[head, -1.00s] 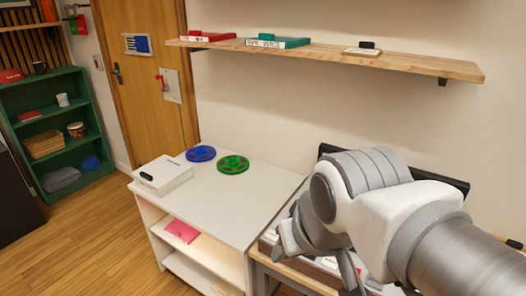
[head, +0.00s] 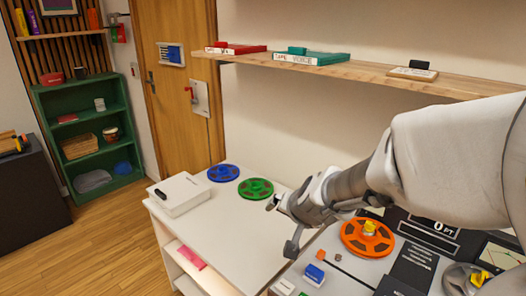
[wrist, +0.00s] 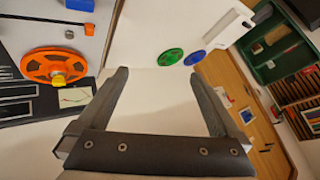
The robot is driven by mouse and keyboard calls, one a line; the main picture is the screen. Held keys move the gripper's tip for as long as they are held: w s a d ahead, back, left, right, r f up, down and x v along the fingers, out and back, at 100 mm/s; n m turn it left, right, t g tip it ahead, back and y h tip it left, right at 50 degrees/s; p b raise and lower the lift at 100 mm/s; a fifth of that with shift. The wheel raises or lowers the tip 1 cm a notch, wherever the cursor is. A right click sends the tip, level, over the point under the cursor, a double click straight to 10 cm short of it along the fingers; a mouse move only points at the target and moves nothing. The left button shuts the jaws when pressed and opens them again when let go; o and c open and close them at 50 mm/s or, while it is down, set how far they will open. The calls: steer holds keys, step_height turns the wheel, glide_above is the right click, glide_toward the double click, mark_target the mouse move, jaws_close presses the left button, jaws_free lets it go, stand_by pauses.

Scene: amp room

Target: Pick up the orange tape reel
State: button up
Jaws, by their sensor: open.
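The orange tape reel (head: 367,238) lies flat on a grey work surface on the right in the head view, with a yellow piece at its hub. My arm passes just above it in the picture. The reel also shows at the left of the wrist view (wrist: 50,64), outside the jaws. My gripper (head: 281,227) is open and empty, left of the reel in the head view, apart from it. In the wrist view the gripper's two fingers (wrist: 158,74) are spread wide, with only white surface between them.
A green reel (head: 256,192) and a blue reel (head: 223,173) lie on the white cabinet (head: 218,232) beside a white box (head: 180,194). A blue block (head: 314,273) sits near the orange reel. A wooden shelf (head: 350,70) overhangs behind. The cabinet's front top is clear.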

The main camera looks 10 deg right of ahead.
steer(key=w+d+f+m+h, duration=0.2)
steer(key=w+d+f, duration=0.1)
steer(key=f, duration=0.2)
steer(key=m+g+h+b, duration=0.15)
steer(key=m+h, duration=0.25)
steer(key=h, duration=0.6)
glide_toward(367, 231)
steer(key=b+x, duration=0.3)
steer(key=x, duration=0.7)
steer(key=shift+f, duration=0.1)
jaws_close()
